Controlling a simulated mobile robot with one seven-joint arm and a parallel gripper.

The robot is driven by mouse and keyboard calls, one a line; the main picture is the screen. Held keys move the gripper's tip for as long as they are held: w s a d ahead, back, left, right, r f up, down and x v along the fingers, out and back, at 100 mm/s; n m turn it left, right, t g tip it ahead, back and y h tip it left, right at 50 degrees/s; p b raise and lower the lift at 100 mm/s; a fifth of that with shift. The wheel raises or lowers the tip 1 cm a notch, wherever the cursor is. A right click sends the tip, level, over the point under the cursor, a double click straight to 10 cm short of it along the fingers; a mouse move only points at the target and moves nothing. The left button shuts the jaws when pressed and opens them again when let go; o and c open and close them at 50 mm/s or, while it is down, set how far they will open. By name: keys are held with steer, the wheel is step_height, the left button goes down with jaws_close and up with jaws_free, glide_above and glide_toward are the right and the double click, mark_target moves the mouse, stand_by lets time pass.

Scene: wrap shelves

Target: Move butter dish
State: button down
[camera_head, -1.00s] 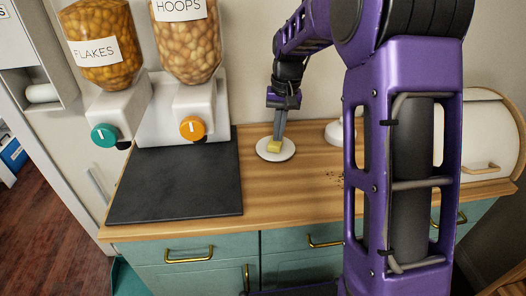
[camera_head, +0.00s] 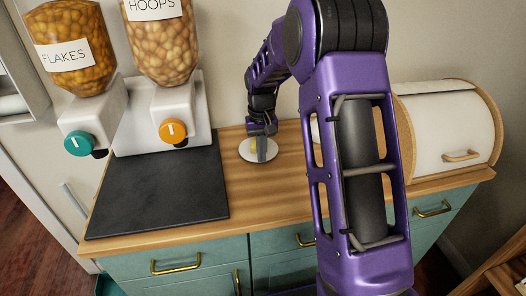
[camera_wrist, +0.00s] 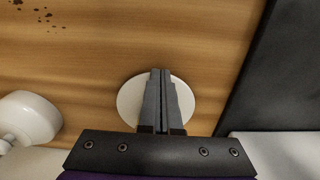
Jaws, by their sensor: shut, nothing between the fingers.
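The butter dish's round white plate (camera_head: 246,155) lies on the wooden counter, right of the black mat. A bit of yellow butter (camera_head: 253,146) shows on it, mostly hidden by my fingers. My gripper (camera_head: 262,157) points down at the plate, shut and empty. In the wrist view the closed fingers (camera_wrist: 160,72) cover the middle of the white plate (camera_wrist: 130,100), and no butter shows. A white rounded piece, perhaps the dish's lid (camera_wrist: 30,118), stands at the left there. In the head view my arm mostly hides it.
A black mat (camera_head: 165,190) lies left of the plate, with two cereal dispensers (camera_head: 168,130) behind it. A white bread box (camera_head: 445,130) stands at the right. Dark crumbs (camera_wrist: 42,14) lie on the counter. Bare wood lies in front of the plate.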

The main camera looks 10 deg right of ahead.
mark_target(247, 149)
steer(key=shift+w, duration=0.9)
steer(key=shift+w+d+r+p, duration=0.15)
steer(key=shift+w+p, duration=0.6)
steer(key=shift+w, duration=0.9)
